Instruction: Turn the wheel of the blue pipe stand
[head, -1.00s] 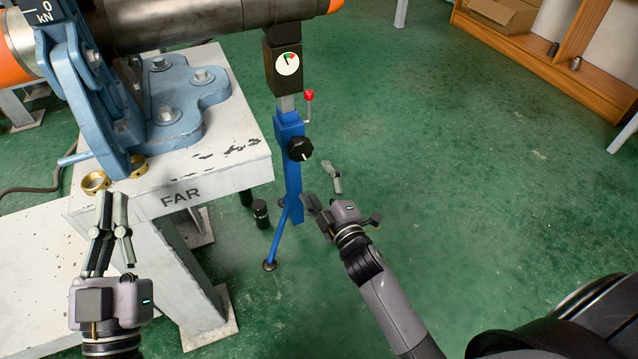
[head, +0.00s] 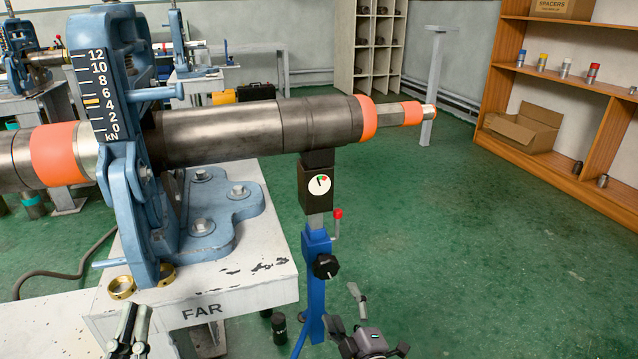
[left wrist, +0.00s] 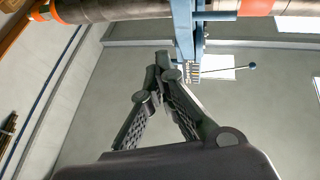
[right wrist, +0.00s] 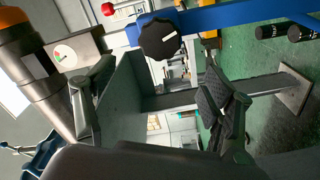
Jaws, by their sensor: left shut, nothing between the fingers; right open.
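The blue pipe stand (head: 316,290) holds up the dark pipe (head: 240,125). Its wheel is a black knob (head: 325,266) with a white mark, on the blue post. Above it is a gauge (head: 320,184) with a red and green dial. In the right wrist view, the knob (right wrist: 160,38) is at the upper middle. My right gripper (head: 346,310) is open and empty, just below and right of the knob, apart from it. Its fingers (right wrist: 158,95) are spread in the right wrist view. My left gripper (head: 128,328) is shut and empty in front of the table; its tips (left wrist: 165,65) meet.
A red-tipped lever (head: 338,215) stands beside the post above the knob. A blue vise (head: 135,200) on the white table (head: 245,285) clamps the pipe; brass rings (head: 121,287) lie near it. Green floor (head: 450,250) right of the stand is clear, up to wooden shelves (head: 545,155).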

